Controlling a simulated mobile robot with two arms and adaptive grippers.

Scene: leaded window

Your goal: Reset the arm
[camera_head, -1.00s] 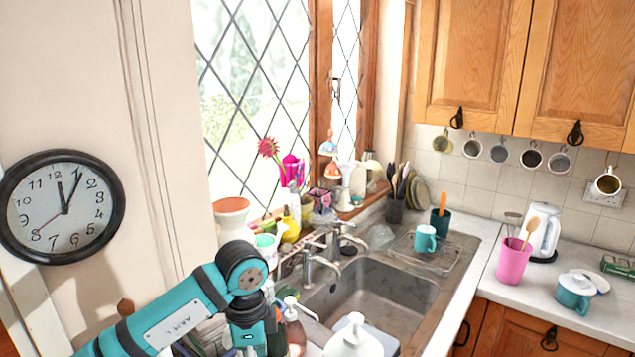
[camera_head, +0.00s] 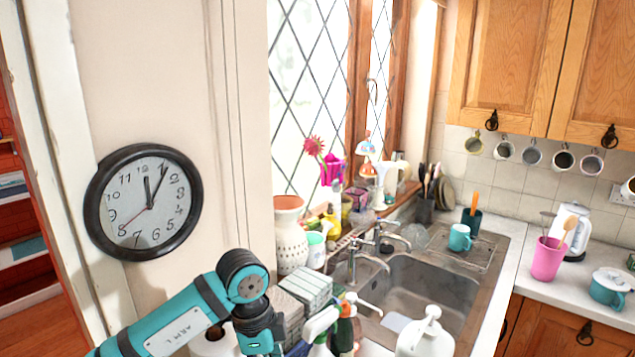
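My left arm (camera_head: 195,312), teal with black joints, comes in from the lower left. It is bent at a joint (camera_head: 243,277) in front of the wall and the near end of the counter. Its gripper is below the picture edge and out of view. My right arm and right gripper are not in view. No object held by either gripper can be seen.
A sink (camera_head: 425,295) lies right of my arm. Soap bottles (camera_head: 427,335), a sponge stack (camera_head: 305,290) and a vase (camera_head: 290,235) crowd the near counter. A wall clock (camera_head: 143,202) hangs at left. A pink cup (camera_head: 548,258) and teal pot (camera_head: 609,288) stand on the right counter.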

